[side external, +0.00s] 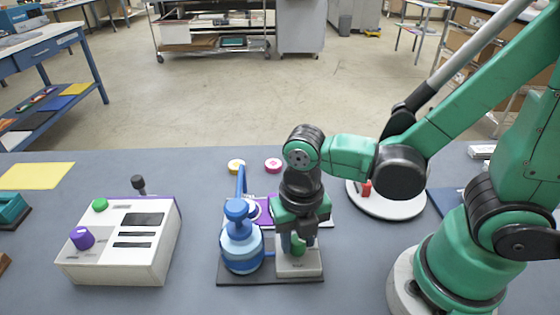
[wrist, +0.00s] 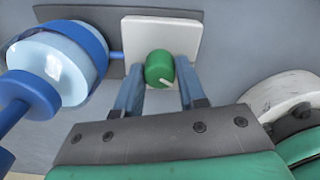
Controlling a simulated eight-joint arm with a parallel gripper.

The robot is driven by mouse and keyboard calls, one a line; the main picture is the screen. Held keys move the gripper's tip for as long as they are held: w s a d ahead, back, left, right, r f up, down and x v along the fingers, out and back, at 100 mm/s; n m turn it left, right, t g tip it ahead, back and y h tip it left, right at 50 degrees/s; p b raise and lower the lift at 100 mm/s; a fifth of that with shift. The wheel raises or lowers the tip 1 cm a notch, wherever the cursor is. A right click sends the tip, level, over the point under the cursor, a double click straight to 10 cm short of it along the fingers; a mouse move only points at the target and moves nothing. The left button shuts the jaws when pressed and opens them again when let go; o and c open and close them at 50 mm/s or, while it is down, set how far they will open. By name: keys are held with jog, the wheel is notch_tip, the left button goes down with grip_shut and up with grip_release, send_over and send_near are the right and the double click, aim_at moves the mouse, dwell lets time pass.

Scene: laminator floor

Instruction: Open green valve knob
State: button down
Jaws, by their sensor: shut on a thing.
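The green valve knob (wrist: 159,67) stands on a white block (wrist: 188,32), with a pale mark on its top. In the side external view the knob (side external: 297,247) shows only partly between my fingers above the white block (side external: 299,268). My gripper (side external: 298,241) points down from above. In the wrist view its two blue-grey fingers (wrist: 161,75) lie on either side of the knob, shut on it. A blue tank (side external: 242,248) with a blue top stands just left of the block on the same dark base plate (side external: 262,281).
A white box (side external: 122,242) with a purple knob and a green button stands at left. Yellow and pink round pieces (side external: 273,166) lie behind my gripper. A white round plate (side external: 386,203) is at right.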

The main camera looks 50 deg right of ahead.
jog(key=shift+m, duration=0.3)
jog(key=m, duration=0.5)
jog(key=shift+m, duration=0.3)
jog(key=m, duration=0.5)
jog(key=shift+m, duration=0.4)
jog(key=c, duration=0.5)
grip_release()
jog(key=shift+r, duration=0.15)
jog(key=shift+r, duration=2.65)
